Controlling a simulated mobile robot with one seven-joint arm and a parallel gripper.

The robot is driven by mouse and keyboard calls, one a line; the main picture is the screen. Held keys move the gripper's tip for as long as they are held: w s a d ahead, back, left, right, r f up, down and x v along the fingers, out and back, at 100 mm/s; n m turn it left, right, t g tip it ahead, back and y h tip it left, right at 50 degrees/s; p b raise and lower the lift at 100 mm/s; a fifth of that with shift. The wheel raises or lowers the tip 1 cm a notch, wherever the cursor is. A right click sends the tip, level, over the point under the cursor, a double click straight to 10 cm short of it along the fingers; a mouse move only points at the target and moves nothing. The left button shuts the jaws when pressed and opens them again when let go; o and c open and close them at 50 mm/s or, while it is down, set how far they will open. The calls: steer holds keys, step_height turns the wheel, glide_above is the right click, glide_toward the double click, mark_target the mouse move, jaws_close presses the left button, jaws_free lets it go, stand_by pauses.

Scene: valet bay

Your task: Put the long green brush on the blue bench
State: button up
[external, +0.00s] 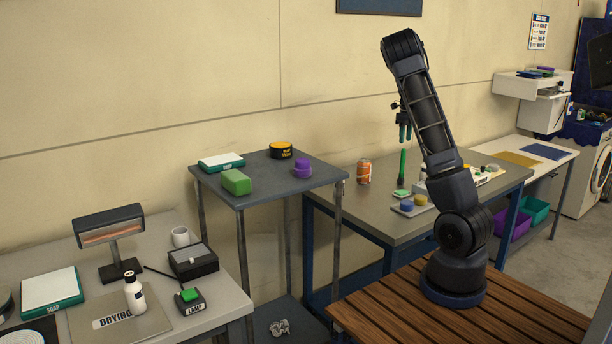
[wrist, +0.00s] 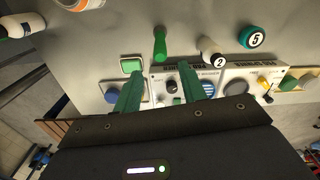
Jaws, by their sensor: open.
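The long green brush (external: 402,165) appears upright over the grey top of the blue-framed bench (external: 345,205). Its lower end seems to meet the bench top, close behind a small green square button. In the wrist view the brush (wrist: 160,43) is seen end-on and foreshortened, beyond the fingertips. My gripper (external: 404,131) is above the brush with its green fingers pointing down. In the wrist view my gripper (wrist: 160,88) is open, its fingers spread with no object between them. The brush looks apart from the fingers.
An orange can (external: 364,171) stands left of the brush.

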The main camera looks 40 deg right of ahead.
step_height(320, 180, up, 3)
steer(key=shift+f, duration=0.1)
steer(key=shift+a, duration=0.1)
steer(key=s+a+r+n+t+y, duration=0.1)
steer(key=s+a+r+n, duration=0.2)
steer(key=s+a+n, duration=0.45)
steer(key=s+a+r+n+t, duration=0.1)
steer(key=s+a+r+n, duration=0.3)
steer(key=a, duration=0.6)
steer(key=s+a+r+n+y, duration=0.1)
steer(key=s+a+r+n, duration=0.25)
steer(key=a+n, duration=0.5)
steer(key=s+a+f+n+t+h, duration=0.1)
steer(key=s+a+n, duration=0.6)
steer(key=s, duration=0.2)
steer(key=s+a+f+n+t+h, duration=0.1)
steer(key=s+a+n, duration=0.6)
steer(key=s, duration=0.2)
steer(key=shift+s+t, duration=0.2)
steer(key=shift+t, duration=0.1)
